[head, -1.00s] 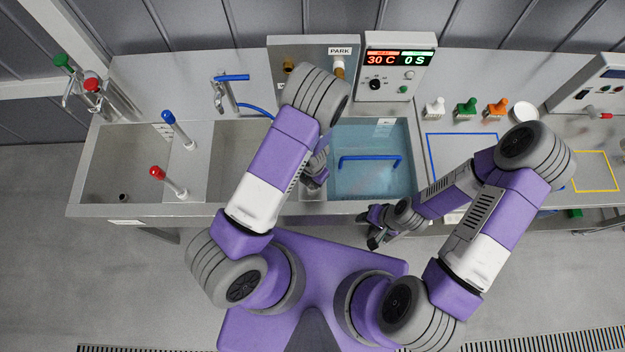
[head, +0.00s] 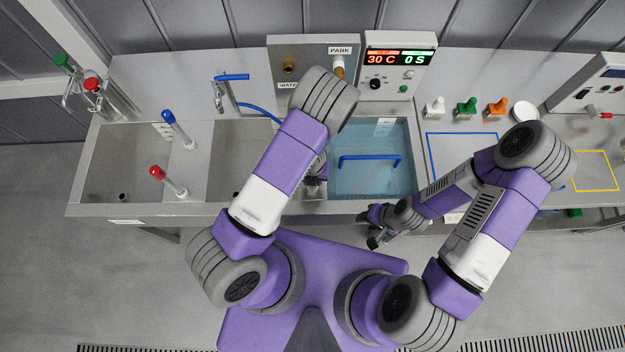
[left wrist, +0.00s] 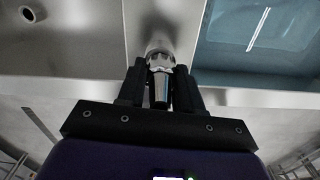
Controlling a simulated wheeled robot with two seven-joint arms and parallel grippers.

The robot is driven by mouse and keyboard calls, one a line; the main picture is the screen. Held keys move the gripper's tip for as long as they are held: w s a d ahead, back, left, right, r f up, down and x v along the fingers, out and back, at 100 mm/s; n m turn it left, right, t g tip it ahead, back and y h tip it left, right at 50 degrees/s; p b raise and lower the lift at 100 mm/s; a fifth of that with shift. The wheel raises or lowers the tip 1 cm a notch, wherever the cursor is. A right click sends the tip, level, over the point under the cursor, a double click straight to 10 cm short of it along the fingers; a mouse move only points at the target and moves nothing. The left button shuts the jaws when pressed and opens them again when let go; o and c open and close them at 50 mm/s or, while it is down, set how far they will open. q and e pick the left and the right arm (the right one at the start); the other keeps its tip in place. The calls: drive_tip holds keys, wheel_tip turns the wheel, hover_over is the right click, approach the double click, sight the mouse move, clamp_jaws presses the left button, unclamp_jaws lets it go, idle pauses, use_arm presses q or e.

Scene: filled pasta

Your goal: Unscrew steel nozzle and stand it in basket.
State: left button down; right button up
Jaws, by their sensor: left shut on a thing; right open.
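My left gripper (left wrist: 160,72) is shut on a pale metal piece, seemingly the steel nozzle (left wrist: 160,88), whose lower part shows between the dark fingers. A rounded metal part (left wrist: 159,47) sits just beyond the fingertips; I cannot tell whether it joins the nozzle. In the head view the left gripper (head: 315,184) is mostly hidden by my arm, at the left edge of the water bath (head: 345,188). A blue handle (head: 370,158) lies across the bath; a basket under it is not clear. My right gripper (head: 374,232) is open and empty in front of the bench.
Behind the bath stands a panel (head: 313,50) with brass fittings and PARK and WATER labels. A control box (head: 400,62) reads 30 C and 0 S. Sink basins (head: 130,165) lie left.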

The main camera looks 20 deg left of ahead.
use_arm(q)
drive_tip(key=shift+n, duration=1.1)
drive_tip(key=c, duration=0.7)
unclamp_jaws()
drive_tip(key=shift+o, duration=0.2)
